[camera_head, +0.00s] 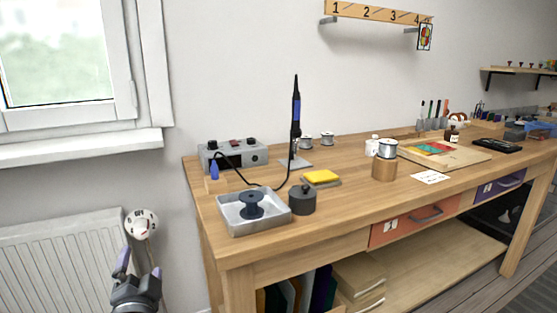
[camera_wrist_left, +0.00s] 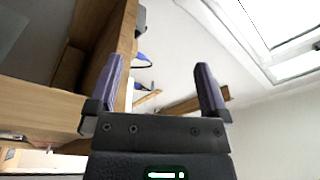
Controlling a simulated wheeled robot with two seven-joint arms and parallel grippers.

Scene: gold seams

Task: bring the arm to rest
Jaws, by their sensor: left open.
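My left gripper (camera_head: 138,268) is low at the left of the head view, in front of the radiator and left of the workbench. Its two purple-grey fingers stand apart, pointing up, with nothing between them. In the left wrist view the open gripper (camera_wrist_left: 157,85) also shows both fingers spread and empty. The wooden workbench (camera_head: 330,222) stands to the right of the gripper, and they do not touch in the head view. My right gripper is not in view.
A metal tray (camera_head: 232,222) with a dark spool sits at the bench's near left corner. A soldering station (camera_head: 235,155) and upright iron (camera_head: 296,115) stand behind it. A radiator (camera_head: 60,260) and window sill (camera_head: 80,148) are at the left. The bench front middle is clear.

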